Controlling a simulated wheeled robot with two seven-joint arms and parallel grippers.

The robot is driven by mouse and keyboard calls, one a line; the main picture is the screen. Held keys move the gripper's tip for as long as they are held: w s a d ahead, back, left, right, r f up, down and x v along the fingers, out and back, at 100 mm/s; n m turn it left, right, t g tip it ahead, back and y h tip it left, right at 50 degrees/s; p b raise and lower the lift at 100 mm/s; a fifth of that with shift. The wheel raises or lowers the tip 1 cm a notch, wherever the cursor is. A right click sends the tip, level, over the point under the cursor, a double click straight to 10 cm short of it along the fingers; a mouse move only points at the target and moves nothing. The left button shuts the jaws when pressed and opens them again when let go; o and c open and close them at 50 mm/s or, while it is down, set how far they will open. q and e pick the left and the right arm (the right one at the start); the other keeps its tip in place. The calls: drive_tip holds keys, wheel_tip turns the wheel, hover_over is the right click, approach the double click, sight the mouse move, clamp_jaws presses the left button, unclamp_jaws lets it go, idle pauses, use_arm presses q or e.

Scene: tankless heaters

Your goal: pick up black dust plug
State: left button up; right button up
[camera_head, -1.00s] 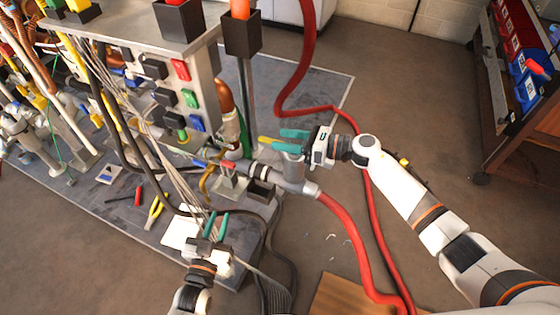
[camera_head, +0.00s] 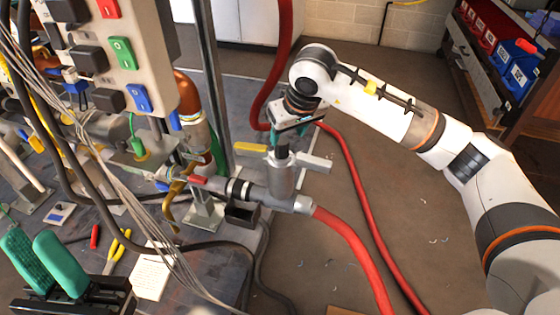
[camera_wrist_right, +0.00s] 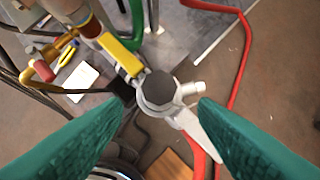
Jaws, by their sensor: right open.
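The black dust plug (camera_head: 282,153) sits upright on top of the grey metal fitting (camera_head: 283,180) in the head view. In the right wrist view the plug (camera_wrist_right: 161,91) is a dark, many-sided cap in the middle. My right gripper (camera_head: 287,132) is above the plug, pointing down, and partly hides its top. Its teal fingers (camera_wrist_right: 160,110) are open, one on each side of the plug in the picture, with nothing between them. My left gripper (camera_head: 32,236) is at the lower left with its teal fingers apart and empty.
A yellow lever (camera_head: 250,148) and a grey lever (camera_head: 314,161) flank the fitting. A red hose (camera_head: 355,250) leaves it to the right. A grey panel with coloured switches (camera_head: 118,50) and a metal post (camera_head: 212,80) stand left.

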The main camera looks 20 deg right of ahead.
sight(282, 141)
drive_tip(key=b+x, duration=0.3)
drive_tip(key=x, duration=0.4)
drive_tip(key=shift+w+a+r, duration=0.1)
drive_tip(key=shift+w+r, duration=0.05)
drive_tip(key=shift+w, duration=0.05)
drive_tip(key=c, duration=1.2)
